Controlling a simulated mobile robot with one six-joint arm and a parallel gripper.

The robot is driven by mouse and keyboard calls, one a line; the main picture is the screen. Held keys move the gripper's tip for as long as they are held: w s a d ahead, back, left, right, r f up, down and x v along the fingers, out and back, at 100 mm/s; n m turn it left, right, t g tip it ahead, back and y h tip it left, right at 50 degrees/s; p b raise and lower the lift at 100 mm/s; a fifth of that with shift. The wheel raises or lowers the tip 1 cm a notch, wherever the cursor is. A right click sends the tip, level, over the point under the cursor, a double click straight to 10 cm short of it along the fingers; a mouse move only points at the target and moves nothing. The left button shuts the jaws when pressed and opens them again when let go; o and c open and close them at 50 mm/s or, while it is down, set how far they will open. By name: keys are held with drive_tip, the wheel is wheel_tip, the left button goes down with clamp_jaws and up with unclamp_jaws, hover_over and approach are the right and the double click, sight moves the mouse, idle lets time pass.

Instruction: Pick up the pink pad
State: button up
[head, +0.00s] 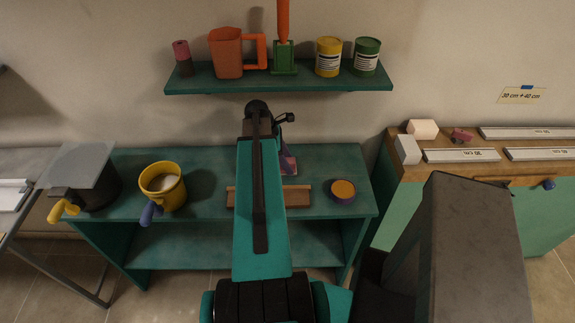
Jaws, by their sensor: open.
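A small dark-pink block (461,135) lies on the wooden-topped bench at the right. It looks like the pink pad, but it is too small to be sure. My arm reaches forward over the green table, and my gripper (284,140) is partly hidden behind it, well left of the pink block. The gripper is open, with nothing seen held in it; its fingertips are not clear. A purple-pink patterned thing (289,163) shows just below it, partly covered by the arm. I cannot tell whether they touch.
The green table (325,165) holds a yellow mug (162,182), a wooden strip (297,196) and a round orange-topped tin (343,190). A shelf (280,82) with cups and tins hangs above. White blocks (407,149) and rulers (462,155) lie near the pink block.

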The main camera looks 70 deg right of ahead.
drive_tip(key=shift+f, duration=0.1)
idle(0.5)
drive_tip(key=c, duration=0.8)
drive_tip(key=shift+r, duration=0.2)
